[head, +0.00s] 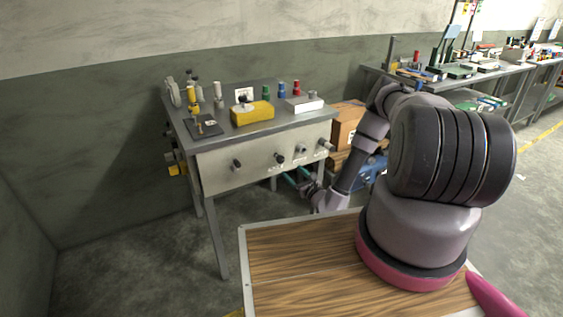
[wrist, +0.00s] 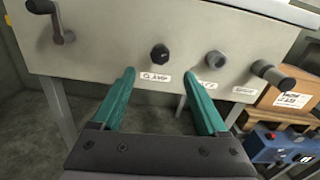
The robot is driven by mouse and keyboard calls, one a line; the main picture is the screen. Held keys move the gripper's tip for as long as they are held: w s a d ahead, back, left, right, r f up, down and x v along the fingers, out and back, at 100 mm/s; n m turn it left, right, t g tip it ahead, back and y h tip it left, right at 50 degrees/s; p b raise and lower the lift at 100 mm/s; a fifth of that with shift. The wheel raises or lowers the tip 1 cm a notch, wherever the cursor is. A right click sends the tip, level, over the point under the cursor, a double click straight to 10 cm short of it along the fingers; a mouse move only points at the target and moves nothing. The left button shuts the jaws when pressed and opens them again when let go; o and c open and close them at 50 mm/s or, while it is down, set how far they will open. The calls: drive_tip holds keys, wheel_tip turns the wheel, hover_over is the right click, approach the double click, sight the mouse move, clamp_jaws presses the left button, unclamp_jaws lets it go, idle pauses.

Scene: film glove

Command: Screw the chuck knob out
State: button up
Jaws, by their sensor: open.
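A row of controls sits on the pale front panel of a metal bench. A round grey knob (wrist: 214,60) has a label below it that the right finger partly covers; only the end, like "CK", shows, so it may be the chuck knob. It also shows in the head view (head: 301,150). To its left is a black knob (wrist: 159,54) labelled "CLAMP", also in the head view (head: 280,158). My gripper (wrist: 160,74) is open and empty, its green fingers pointing at the panel below the clamp knob. In the head view, my gripper (head: 296,177) is low before the panel.
A crank handle (wrist: 58,28) is at the panel's left and a protruding handle (wrist: 272,72) at its right. A cardboard box (wrist: 286,94) and a blue case (wrist: 280,146) stand to the right. The bench top (head: 222,138) carries a yellow block (head: 252,114) and several small parts.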

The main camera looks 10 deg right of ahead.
sight(281, 160)
drive_tip(key=x, duration=1)
drive_tip(key=shift+w, duration=0.25)
clamp_jaws()
